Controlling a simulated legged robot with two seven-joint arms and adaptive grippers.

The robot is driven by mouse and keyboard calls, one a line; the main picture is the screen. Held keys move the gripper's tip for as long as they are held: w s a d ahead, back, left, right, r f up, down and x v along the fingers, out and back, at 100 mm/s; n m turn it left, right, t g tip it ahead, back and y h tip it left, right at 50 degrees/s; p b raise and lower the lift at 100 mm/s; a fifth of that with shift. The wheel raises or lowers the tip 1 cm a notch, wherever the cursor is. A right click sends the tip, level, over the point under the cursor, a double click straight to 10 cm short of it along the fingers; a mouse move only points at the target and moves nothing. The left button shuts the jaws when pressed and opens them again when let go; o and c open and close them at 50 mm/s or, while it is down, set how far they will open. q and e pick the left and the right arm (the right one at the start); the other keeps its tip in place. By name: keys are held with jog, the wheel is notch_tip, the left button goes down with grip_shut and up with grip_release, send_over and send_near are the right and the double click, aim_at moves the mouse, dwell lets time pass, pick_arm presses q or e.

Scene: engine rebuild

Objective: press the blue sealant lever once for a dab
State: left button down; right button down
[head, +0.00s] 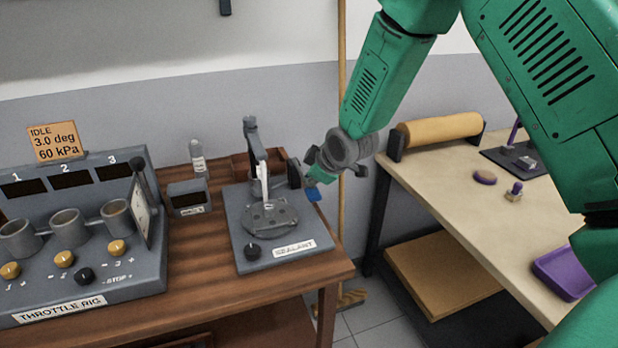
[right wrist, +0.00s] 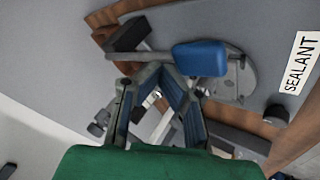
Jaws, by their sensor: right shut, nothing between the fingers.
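The sealant station (head: 240,232) is a grey plate with a round dark platform, an upright post and a label reading SEALANT. Its blue lever (head: 313,194) shows as a small blue patch at the plate's right side, partly hidden by my gripper. In the right wrist view the lever's blue pad (right wrist: 200,57) is large and sits just beyond the fingertips. My right gripper (head: 312,166) is at the lever, shut and empty. Its fingers also show in the right wrist view (right wrist: 160,82), close to the pad; I cannot tell whether they touch it. My left gripper is not in view.
The throttle rig (head: 92,282) with cups and knobs stands left on the wooden bench (head: 190,262). A small bottle (head: 197,157) and a grey box (head: 188,197) are behind. A pale table (head: 440,175) with a purple tray (head: 565,273) is right, across a floor gap.

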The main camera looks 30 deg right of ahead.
dwell(0.3)
jog(key=shift+w+r+p, duration=0.1)
jog(key=shift+r+p, duration=1.55)
jog(key=shift+r, duration=0.15)
jog(key=r+p, duration=0.2)
jog(key=r, duration=0.1)
jog(key=r+p, duration=0.2)
jog(key=shift+w, duration=0.25)
